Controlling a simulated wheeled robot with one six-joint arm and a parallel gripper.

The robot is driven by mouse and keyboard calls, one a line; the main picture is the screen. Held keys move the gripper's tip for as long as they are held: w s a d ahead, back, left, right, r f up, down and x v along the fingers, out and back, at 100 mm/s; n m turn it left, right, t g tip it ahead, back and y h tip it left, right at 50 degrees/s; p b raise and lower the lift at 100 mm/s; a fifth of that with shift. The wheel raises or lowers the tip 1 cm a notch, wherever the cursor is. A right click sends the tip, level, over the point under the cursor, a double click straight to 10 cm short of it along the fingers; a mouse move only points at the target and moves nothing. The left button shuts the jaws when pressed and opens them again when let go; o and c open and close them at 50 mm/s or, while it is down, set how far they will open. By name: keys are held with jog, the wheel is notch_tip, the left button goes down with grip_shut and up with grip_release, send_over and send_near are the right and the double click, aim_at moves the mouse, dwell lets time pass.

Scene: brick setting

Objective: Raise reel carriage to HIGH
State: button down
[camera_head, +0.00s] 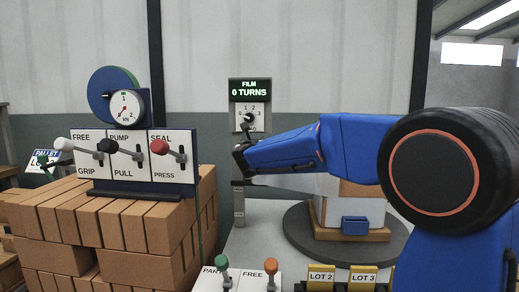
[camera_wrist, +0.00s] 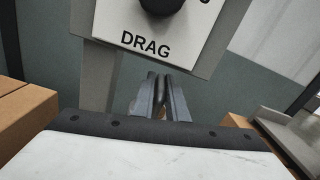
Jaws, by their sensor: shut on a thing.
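My gripper (camera_head: 240,157) reaches left to the grey post (camera_head: 238,207) below the film panel (camera_head: 249,91). In the wrist view my gripper (camera_wrist: 160,92) has its two fingers close together, shut on a narrow part that is mostly hidden between them. I cannot tell whether that part belongs to the reel carriage. The panel reads "FILM 0 TURNS". Below the display is a dark drag knob (camera_head: 249,117) with numbers around it. In the wrist view the plate (camera_wrist: 130,35) marked DRAG is just above and beyond the fingertips. No HIGH mark is readable.
A lever panel (camera_head: 130,155) marked GRIP, PULL and PRESS stands on stacked bricks (camera_head: 130,225) at left. A dark turntable (camera_head: 300,232) is behind my arm, with a wrapped load (camera_head: 350,212). Green (camera_head: 222,262) and orange (camera_head: 270,266) levers and yellow lot tags (camera_head: 362,275) are in front.

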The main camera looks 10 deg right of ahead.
jog(key=shift+r, duration=0.35)
jog(key=c, duration=1.8)
grip_release()
jog(key=shift+s+d, duration=0.1)
jog(key=shift+d, duration=0.05)
jog(key=shift+f, duration=0.1)
jog(key=v, duration=1.7)
jog(key=shift+s, duration=0.1)
